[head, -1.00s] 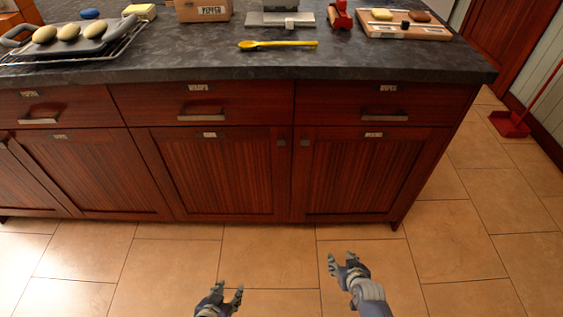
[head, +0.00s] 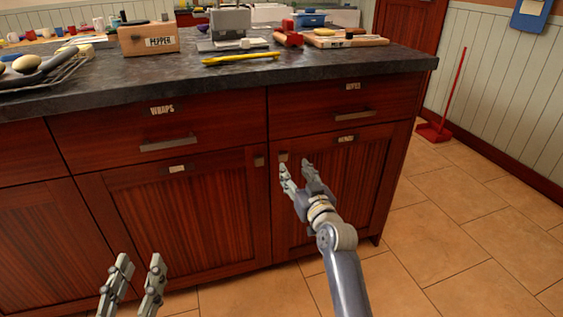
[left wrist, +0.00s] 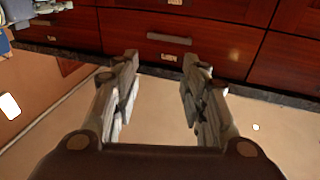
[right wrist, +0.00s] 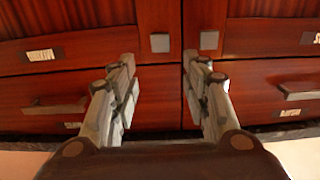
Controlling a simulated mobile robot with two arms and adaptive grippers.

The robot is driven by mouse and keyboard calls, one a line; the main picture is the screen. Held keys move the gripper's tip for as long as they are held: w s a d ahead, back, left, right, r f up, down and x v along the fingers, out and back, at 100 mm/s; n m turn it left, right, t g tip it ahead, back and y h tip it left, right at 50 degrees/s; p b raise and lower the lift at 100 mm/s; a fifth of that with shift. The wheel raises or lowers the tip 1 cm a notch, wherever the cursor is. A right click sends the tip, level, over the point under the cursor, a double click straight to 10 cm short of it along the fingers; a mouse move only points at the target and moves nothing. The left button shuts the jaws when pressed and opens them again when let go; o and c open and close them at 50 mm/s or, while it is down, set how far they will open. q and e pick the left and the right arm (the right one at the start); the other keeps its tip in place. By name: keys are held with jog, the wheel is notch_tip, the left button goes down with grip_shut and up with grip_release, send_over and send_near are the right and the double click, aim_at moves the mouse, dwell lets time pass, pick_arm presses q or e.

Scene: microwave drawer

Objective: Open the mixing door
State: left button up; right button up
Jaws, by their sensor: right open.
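Two dark red cabinet doors meet below the counter: a left door (head: 177,215) and a right door (head: 325,215). Each carries a small label, too small to read, so I cannot tell which is the mixing door. The right door's small square knob (head: 283,156) is near its upper left corner. My right gripper (head: 296,168) is open just in front of this knob, which shows between and beyond its fingertips in the right wrist view (right wrist: 160,43). No contact is visible. My left gripper (head: 140,260) is open and empty, low before the left door.
The left door's knob (head: 258,160) sits close beside the right one. Drawers with bar handles (head: 168,144) lie above the doors. The dark countertop (head: 130,85) holds a yellow spoon (head: 240,57) and boxes.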

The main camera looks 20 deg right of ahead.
aim_at(284, 155)
jog(key=w+b, duration=0.1)
jog(key=w, duration=0.3)
jog(key=shift+w+a+f, duration=0.1)
jog(key=shift+w, duration=0.2)
jog(key=w+b, duration=0.1)
jog(key=w, duration=0.3)
jog(key=shift+a+b, duration=0.1)
jog(key=shift+b, duration=0.25)
pick_arm(q)
jog(key=s+r+t+h, duration=0.1)
jog(key=s+r+t, duration=0.2)
jog(key=r, duration=0.3)
jog(key=s+r+t+h, duration=0.2)
jog(key=s+r+t, duration=0.1)
jog(key=r+t, duration=0.2)
jog(key=shift+r, duration=0.65)
pick_arm(e)
jog(key=shift+w, duration=0.35)
pick_arm(q)
jog(key=shift+s, duration=0.1)
pick_arm(e)
grip_shut()
